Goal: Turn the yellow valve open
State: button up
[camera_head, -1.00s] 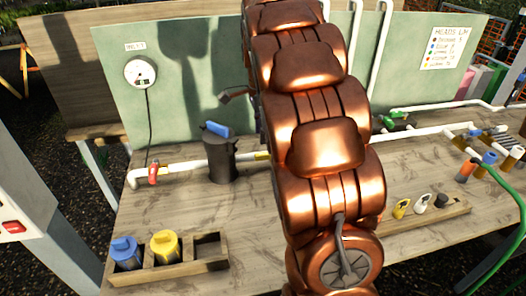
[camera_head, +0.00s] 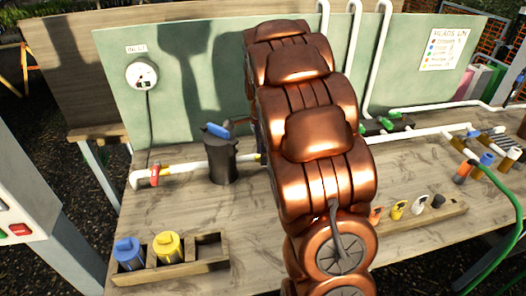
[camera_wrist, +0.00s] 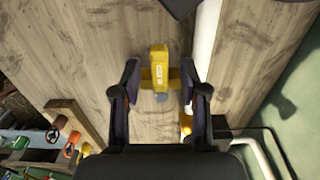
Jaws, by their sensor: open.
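In the wrist view a yellow T-shaped piece (camera_wrist: 160,67), which looks like the yellow valve's handle, lies between the fingers of my gripper (camera_wrist: 159,85). The fingers are open, one on each side, with a narrow gap showing to the yellow piece. Another yellow part (camera_wrist: 186,124) shows low, beside the right finger, near the white pipe (camera_wrist: 207,45). In the head view my copper arm hides the gripper and the valve. Only a yellow band (camera_head: 258,157) on the pipe shows, at the arm's left edge.
A dark canister (camera_head: 221,158) with a blue top stands on the pipe left of my arm, by a red valve (camera_head: 155,175). A wooden box (camera_head: 172,268) holds blue and yellow cartridges at front left. A rack of coloured handles (camera_head: 448,216) is right. A gauge (camera_head: 142,75) hangs behind.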

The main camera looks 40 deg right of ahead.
grip_shut()
dwell(0.4)
dwell(0.4)
